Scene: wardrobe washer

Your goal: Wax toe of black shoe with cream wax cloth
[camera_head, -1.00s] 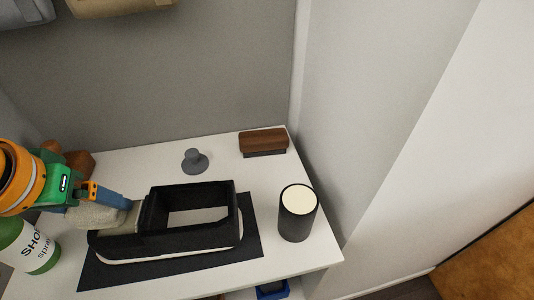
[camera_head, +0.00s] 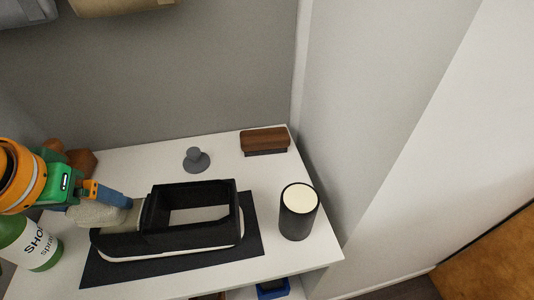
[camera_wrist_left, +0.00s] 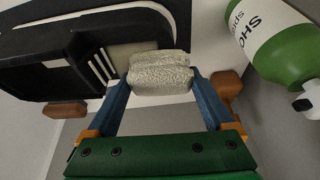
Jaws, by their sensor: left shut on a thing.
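The black shoe (camera_head: 180,238) with a white sole lies on a dark mat (camera_head: 255,238) on the white shelf, its toe toward the left. My left gripper (camera_head: 112,200) is shut on the cream wax cloth (camera_head: 95,213), a folded pale pad, and holds it at the toe end of the shoe. In the left wrist view the cloth (camera_wrist_left: 160,72) sits between the two blue fingers and overlaps the shoe's pale toe area (camera_wrist_left: 125,52). The exact contact is hard to see. My right gripper is not in view.
A green spray bottle (camera_head: 35,250) stands at the left front, close to my left arm. A dark cylinder with a cream top (camera_head: 298,213) stands right of the mat. A wooden brush (camera_head: 264,140) and a grey knob-shaped thing (camera_head: 196,160) lie behind. A wall rises at the back.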

